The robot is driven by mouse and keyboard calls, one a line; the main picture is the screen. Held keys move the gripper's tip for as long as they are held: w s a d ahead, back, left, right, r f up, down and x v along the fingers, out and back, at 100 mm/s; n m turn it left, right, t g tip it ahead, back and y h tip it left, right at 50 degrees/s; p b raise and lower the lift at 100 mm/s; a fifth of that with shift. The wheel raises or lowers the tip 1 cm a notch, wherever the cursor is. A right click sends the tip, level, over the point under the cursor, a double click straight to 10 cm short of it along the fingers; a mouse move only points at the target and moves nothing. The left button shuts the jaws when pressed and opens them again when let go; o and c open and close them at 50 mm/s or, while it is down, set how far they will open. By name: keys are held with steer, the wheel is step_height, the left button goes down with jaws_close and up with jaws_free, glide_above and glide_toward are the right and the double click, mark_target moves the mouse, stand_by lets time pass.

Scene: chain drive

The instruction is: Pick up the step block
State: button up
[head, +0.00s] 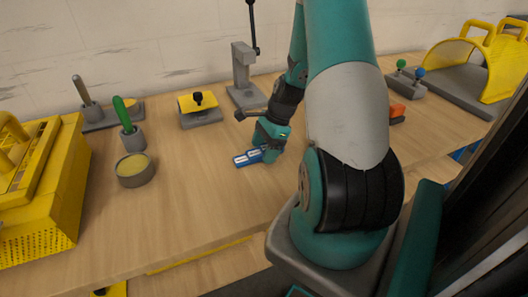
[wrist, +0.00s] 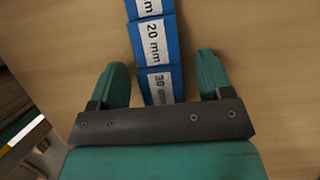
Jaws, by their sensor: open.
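The step block (wrist: 156,57) is blue with white labels; "20 mm" and "30 mm" can be read in the wrist view, and its far end runs out of the top of that picture. In the head view the step block (head: 247,158) lies on the wooden table, partly hidden by my gripper (head: 262,157). In the wrist view my gripper (wrist: 160,82) is open, with one teal finger on each side of the 30 mm end. Gaps show between both fingers and the block. Its lower end is hidden by the gripper body.
A lever press (head: 243,75) stands behind the gripper. A yellow-topped fixture (head: 198,105), a round tin (head: 134,171) and a green-handled tool (head: 122,112) stand to the left, with a yellow crate (head: 45,200) beyond. An orange item (head: 397,111) lies right.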

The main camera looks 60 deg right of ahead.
steer(key=c, duration=1.2)
steer(key=shift+r, duration=0.1)
